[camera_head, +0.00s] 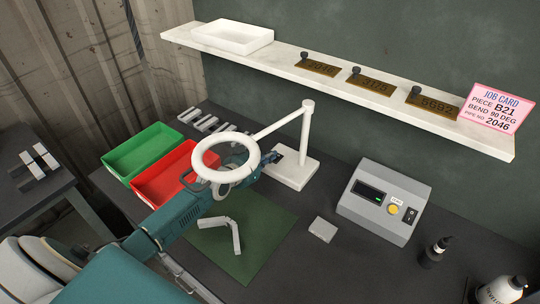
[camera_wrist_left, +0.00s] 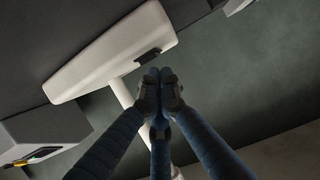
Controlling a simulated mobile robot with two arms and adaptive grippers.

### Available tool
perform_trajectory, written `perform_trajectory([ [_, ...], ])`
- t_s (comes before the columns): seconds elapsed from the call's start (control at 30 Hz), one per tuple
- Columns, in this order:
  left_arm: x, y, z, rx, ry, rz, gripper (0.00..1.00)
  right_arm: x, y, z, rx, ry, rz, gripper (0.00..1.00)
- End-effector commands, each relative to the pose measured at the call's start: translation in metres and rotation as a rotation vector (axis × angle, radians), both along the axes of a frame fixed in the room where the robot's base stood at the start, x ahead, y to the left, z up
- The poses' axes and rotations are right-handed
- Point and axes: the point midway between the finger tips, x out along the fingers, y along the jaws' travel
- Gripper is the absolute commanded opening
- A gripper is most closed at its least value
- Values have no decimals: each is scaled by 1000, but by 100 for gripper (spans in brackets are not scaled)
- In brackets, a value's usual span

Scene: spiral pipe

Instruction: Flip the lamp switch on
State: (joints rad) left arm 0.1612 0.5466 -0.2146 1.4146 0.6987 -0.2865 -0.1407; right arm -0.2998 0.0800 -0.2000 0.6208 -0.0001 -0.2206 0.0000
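A white ring lamp stands on the bench, with its ring (camera_head: 227,160) on a bent arm above a pale base (camera_head: 293,174). In the left wrist view the lamp base (camera_wrist_left: 100,62) carries a small dark switch (camera_wrist_left: 147,56). My left gripper (camera_head: 279,154) reaches past the ring, with its tips beside the base; the ring partly covers it. In the left wrist view the left gripper's fingers (camera_wrist_left: 160,78) are drawn together and empty, with the tips just short of the switch. I cannot tell whether they touch it. My right gripper is not in view.
A green tray (camera_head: 143,150) and a red tray (camera_head: 165,184) stand left of the lamp. A bent pipe (camera_head: 232,232) lies on a green mat (camera_head: 265,240). A grey control box (camera_head: 384,203) stands to the right. A shelf (camera_head: 350,93) runs above the bench.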

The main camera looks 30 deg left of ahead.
Motion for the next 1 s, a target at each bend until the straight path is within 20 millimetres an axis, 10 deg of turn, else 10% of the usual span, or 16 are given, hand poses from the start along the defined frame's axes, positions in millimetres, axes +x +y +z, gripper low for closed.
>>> perform_trajectory([
  [0.5, -4, 1, -21, 3, 2, -2, 0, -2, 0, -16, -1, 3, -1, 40],
  [1.0, -3, 1, -1, 0, -1, 0, 0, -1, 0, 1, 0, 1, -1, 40],
])
